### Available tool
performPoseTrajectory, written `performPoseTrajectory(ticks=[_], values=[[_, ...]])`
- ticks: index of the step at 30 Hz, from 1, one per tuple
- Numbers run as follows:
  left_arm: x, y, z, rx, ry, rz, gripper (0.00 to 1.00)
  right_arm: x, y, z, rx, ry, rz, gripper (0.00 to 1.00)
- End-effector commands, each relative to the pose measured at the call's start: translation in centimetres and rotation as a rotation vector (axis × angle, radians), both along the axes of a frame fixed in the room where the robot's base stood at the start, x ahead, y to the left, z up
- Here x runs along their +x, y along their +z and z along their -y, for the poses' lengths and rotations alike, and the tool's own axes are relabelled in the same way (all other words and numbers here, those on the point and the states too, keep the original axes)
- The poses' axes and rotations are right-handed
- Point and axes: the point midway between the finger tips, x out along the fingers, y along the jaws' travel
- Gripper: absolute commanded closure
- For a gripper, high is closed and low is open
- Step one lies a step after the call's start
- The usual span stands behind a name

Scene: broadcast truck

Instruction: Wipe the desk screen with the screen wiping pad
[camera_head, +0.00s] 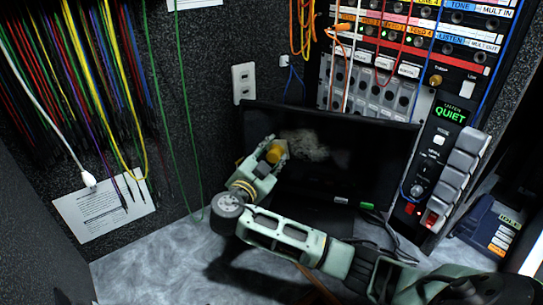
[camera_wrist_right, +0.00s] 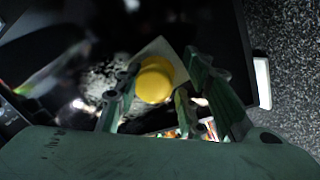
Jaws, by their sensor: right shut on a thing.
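The desk screen (camera_head: 355,160) is a dark, wide panel standing at the back of the desk. A pale, cloudy smudge (camera_head: 308,146) shows on its upper left part. My right gripper (camera_head: 273,158) is in front of the left part of the screen, beside the smudge. It is shut on the wiping pad, whose yellow round knob (camera_head: 275,153) shows between the fingers. In the right wrist view the yellow knob (camera_wrist_right: 154,80) sits on a pale square plate (camera_wrist_right: 172,56), close to the screen. I cannot tell whether the pad touches the screen. My left gripper is not in view.
The grey desk top (camera_head: 150,270) is clear at the front left. Cables and a small green-lit item (camera_head: 340,200) lie below the screen. A rack with patch cords (camera_head: 410,50) and a control panel (camera_head: 440,160) stand at the right. Coloured cables hang at the left.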

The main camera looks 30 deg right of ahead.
Motion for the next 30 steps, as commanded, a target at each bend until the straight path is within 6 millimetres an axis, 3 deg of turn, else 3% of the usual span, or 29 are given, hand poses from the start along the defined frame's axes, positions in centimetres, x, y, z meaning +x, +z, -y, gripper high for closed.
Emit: performPoseTrajectory(ticks=[23, 30], values=[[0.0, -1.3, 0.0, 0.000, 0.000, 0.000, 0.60, 1.0, 0.0, 1.2, -0.001, -0.001, 0.000, 0.88], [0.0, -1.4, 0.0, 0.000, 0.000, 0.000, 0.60, 0.1, -0.1, 1.9, 0.001, -0.001, 0.001, 0.88]])
